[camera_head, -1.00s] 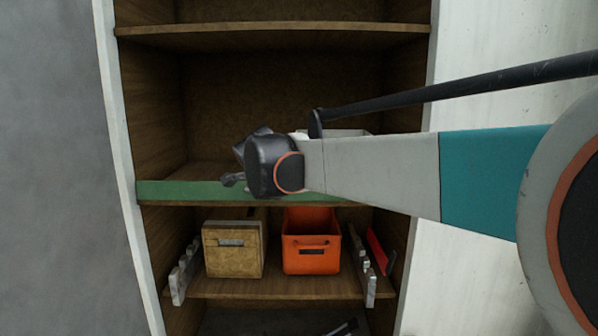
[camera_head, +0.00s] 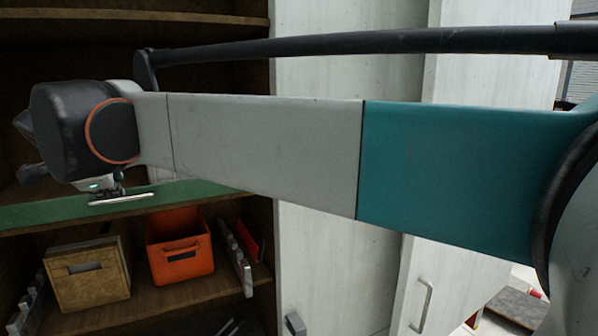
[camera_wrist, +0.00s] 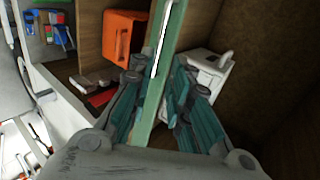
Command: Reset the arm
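My gripper (camera_wrist: 158,70) shows in the wrist view with its two teal fingers apart and nothing held between them. The green front edge of a shelf (camera_wrist: 168,45) shows in the gap, beyond the fingers. My fingers cannot be made out clearly there. The green shelf edge (camera_head: 190,190) runs below the wrist.
The lower shelf holds a tan box (camera_head: 90,277), an orange bin (camera_head: 180,250) and a red item (camera_head: 247,242). The orange bin also shows in the wrist view (camera_wrist: 122,35). White cabinet doors (camera_head: 335,240) stand to the right, one with a handle (camera_head: 422,305).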

